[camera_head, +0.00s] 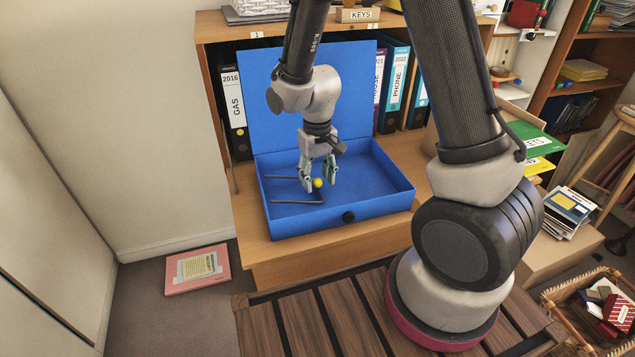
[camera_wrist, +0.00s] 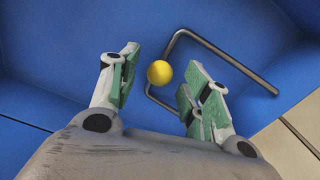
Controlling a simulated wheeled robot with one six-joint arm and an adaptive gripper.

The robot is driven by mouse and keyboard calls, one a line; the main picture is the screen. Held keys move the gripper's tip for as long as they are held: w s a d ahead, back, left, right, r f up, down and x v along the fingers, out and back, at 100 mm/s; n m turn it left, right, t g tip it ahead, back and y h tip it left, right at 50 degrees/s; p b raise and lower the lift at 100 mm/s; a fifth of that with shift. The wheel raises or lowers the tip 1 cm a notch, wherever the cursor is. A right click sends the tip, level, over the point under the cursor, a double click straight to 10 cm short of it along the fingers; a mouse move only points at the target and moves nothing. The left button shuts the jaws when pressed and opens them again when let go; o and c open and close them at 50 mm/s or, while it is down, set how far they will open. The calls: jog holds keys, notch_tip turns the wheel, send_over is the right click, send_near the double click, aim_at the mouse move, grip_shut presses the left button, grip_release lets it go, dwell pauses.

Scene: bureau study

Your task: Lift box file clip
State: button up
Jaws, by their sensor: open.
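An open blue box file (camera_head: 345,212) stands on a wooden shelf, its lid raised at the back. Inside it is the clip (camera_head: 296,201), a bent dark metal wire with a yellow ball knob (camera_head: 317,183). The clip's wire (camera_wrist: 232,62) and the yellow knob (camera_wrist: 159,72) also show in the wrist view. My gripper (camera_head: 320,183) points down into the box with its fingers apart. In the wrist view my gripper (camera_wrist: 157,90) is open, and the knob appears between the fingertips, slightly beyond them. I cannot tell whether a finger touches it.
Binders marked GAS (camera_head: 235,110) and PHONE (camera_head: 394,85) stand beside the raised lid. A pink book (camera_head: 198,270) lies on the floor at left. Papers (camera_head: 565,212) and a wicker basket (camera_head: 560,305) are at right.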

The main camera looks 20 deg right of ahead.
jog(key=shift+f, duration=1.15)
grip_shut()
jog(key=shift+r, duration=0.15)
